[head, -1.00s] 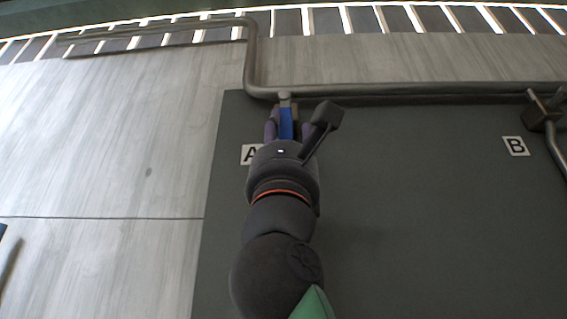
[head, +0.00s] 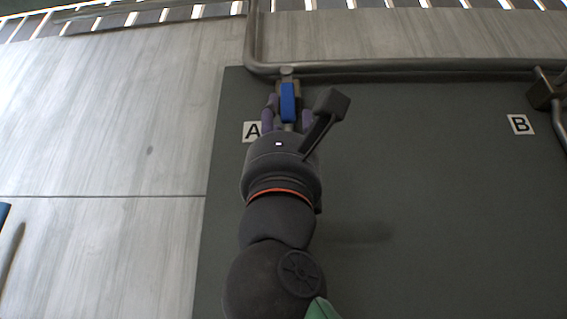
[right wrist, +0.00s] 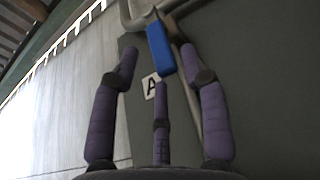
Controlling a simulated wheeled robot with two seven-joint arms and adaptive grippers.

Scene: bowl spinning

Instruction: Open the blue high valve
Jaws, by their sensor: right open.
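The blue valve handle (head: 288,103) is on the pipe beside label A, near the top left of the dark panel, and points down along the wall. It also shows in the right wrist view (right wrist: 160,49). My right gripper (head: 287,112) is in front of it with its purple fingers spread. In the right wrist view the open fingers (right wrist: 160,62) stand on either side of the handle's lower end, with a third finger below it. I cannot tell whether any finger touches the handle. My left gripper is not in view.
A metal pipe (head: 400,67) runs along the top of the dark panel (head: 440,200). A second valve body (head: 545,90) sits at the right near label B (head: 520,124). Label A (head: 251,131) is just left of my right gripper.

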